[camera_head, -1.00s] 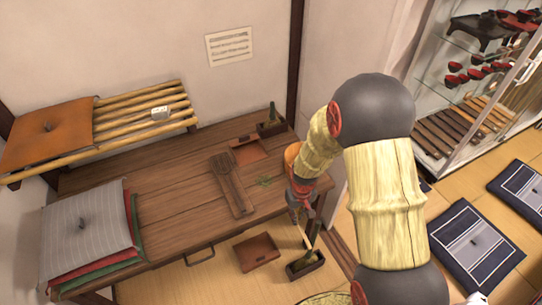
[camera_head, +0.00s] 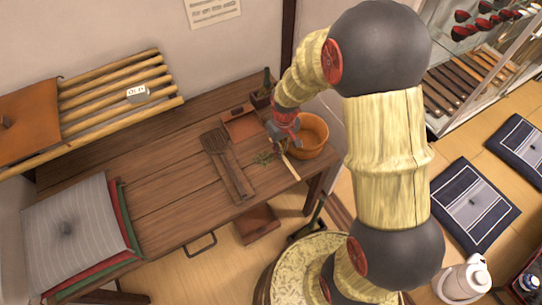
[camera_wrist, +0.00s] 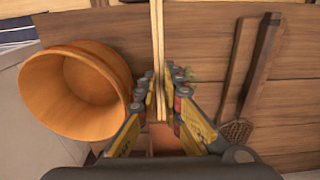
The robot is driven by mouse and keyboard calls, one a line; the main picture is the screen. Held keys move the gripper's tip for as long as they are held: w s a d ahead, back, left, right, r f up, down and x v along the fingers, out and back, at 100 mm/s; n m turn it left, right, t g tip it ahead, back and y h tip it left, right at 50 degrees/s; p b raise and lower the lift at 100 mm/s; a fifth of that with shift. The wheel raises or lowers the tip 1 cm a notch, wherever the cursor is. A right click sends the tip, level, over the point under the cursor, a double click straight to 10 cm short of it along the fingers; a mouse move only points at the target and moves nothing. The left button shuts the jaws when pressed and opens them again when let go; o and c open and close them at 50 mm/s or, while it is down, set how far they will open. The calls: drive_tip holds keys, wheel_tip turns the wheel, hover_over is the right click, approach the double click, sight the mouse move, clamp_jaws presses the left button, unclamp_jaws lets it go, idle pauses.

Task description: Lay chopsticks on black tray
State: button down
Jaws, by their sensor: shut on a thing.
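My gripper (camera_head: 283,135) is shut on a pair of pale chopsticks (camera_head: 291,165), held over the right end of the wooden table. In the wrist view the chopsticks (camera_wrist: 157,35) pass between the fingertips (camera_wrist: 159,82) and reach up to the top edge of the picture. I cannot tell whether they touch the table. I cannot make out a black tray. A brown tray (camera_head: 240,128) lies on the table behind and left of my gripper.
An orange wooden tub (camera_head: 313,138) stands right beside my gripper. A spatula-like wooden tool (camera_head: 228,165) and green sprigs (camera_head: 263,158) lie to the left. A lower brown tray (camera_head: 257,224) is below the table's front edge.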

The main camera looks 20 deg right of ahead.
drive_tip(key=b, duration=0.2)
hover_over(271, 160)
wheel_tip(271, 160, down, 6)
drive_tip(key=shift+d+r, duration=0.1)
drive_tip(key=shift+r, duration=0.15)
drive_tip(key=shift+w+f+b, duration=0.2)
drive_tip(key=shift+f+b, duration=0.55)
drive_tip(key=shift+f, duration=0.95)
drive_tip(key=shift+f, duration=0.3)
drive_tip(key=c, duration=2.2)
unclamp_jaws()
drive_tip(key=shift+s, duration=0.1)
drive_tip(key=shift+s+f, duration=0.1)
